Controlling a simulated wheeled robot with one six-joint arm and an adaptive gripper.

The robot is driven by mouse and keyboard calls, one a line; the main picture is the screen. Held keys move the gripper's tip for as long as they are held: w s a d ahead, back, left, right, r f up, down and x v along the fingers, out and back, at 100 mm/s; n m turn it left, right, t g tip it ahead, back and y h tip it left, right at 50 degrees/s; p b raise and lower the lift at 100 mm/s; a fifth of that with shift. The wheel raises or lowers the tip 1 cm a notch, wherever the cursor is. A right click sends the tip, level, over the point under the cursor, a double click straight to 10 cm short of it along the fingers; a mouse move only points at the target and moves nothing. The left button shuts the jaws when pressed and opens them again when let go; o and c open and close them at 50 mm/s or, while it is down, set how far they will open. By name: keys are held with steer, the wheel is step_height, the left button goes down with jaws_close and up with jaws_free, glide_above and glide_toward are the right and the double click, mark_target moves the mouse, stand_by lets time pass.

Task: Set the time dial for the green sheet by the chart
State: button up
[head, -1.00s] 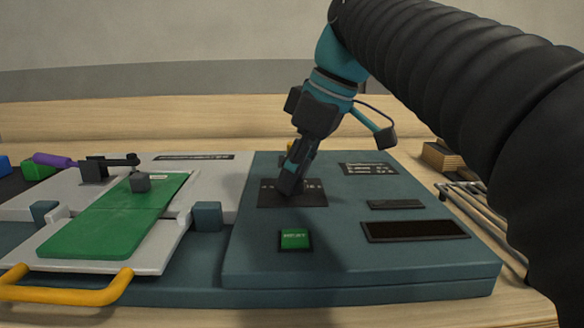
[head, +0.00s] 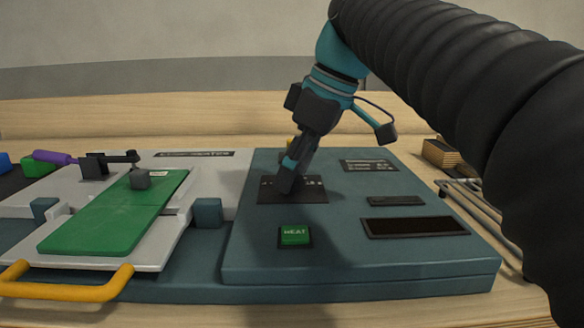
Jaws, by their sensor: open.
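The green sheet (head: 115,220) lies on a light grey tray with a yellow handle (head: 65,294), at the left of the console. My gripper (head: 287,188) points down over the black dial plate (head: 310,194) on the blue-grey console (head: 350,265). The time dial itself is hidden behind the gripper; I cannot tell whether the fingers touch it. The gripper is open. A small dark panel with pale print (head: 369,166), perhaps the chart, is at the back right of the console; its text is too small to read.
A green HEAT button (head: 295,235) is in front of the dial plate. Dark display windows (head: 415,227) are at the right. A metal rack (head: 480,210) stands right of the console.

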steer(key=v, duration=0.7)
steer(key=shift+r, duration=0.2)
steer(key=shift+d, duration=0.1)
